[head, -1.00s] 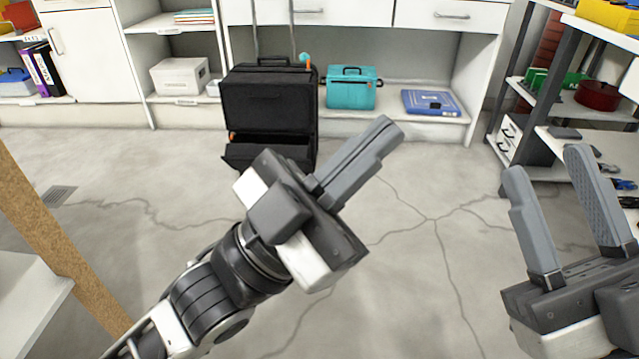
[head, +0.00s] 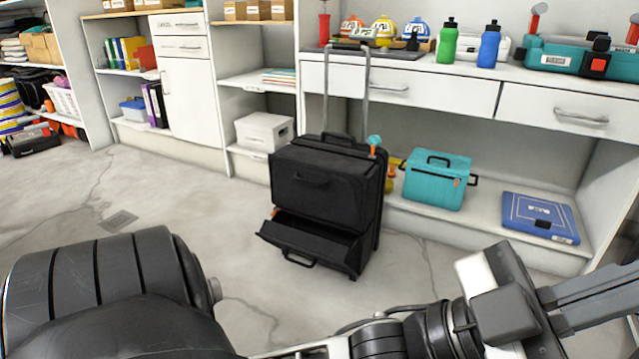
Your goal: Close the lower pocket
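A black wheeled case (head: 325,185) with a raised pull handle stands on the floor in front of the shelving. Its lower pocket (head: 308,250) hangs open, the flap tilted outward and down with a small handle on its front. The upper pocket is shut. My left gripper (head: 605,297) is at the lower right, pointing right and apart from the case. Its fingers lie close together, with nothing seen between them, and the tips run to the picture edge. My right gripper is not in view now.
A teal box (head: 437,180) and a blue flat case (head: 540,217) sit on the low shelf right of the case. A white box (head: 264,130) is on the shelf behind it. The floor (head: 180,190) left of the case is clear.

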